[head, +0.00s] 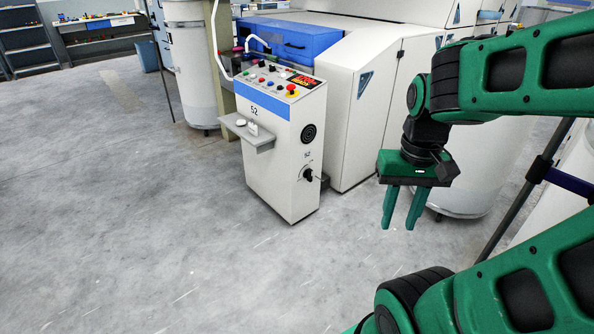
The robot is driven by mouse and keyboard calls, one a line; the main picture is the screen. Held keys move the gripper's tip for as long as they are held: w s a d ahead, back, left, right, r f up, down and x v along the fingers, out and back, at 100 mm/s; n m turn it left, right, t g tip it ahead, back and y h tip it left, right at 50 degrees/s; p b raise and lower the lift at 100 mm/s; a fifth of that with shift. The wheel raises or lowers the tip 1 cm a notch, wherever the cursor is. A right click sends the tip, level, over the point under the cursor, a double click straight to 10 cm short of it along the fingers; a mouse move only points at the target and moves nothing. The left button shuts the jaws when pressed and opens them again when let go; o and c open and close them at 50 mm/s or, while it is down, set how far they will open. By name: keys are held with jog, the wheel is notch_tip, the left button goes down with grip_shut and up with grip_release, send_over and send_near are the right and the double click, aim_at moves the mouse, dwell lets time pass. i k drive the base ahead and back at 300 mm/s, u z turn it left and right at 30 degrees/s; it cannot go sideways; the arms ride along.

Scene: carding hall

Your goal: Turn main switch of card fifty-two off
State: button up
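The control cabinet of card fifty-two (277,183) is a white box with a blue band and the number 52 on its front. The main switch (307,174) is a black rotary knob low on the cabinet's right side face, below a round black grille. The knob's exact setting is too small to tell. My green gripper (402,224) hangs to the right of the cabinet, fingers pointing down and apart from each other with nothing between them. It is clear of the switch and touches nothing.
A small grey shelf (246,133) juts from the cabinet's front with small white items on it. Buttons and a red emergency stop (291,89) sit on the sloped top. The white carding machine (361,110) stands behind. A white can (463,185) stands behind my gripper. Floor in front is clear.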

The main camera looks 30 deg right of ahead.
aim_at(308, 173)
jog(key=z, duration=0.3)
jog(key=i, duration=0.95)
jog(key=z, duration=0.5)
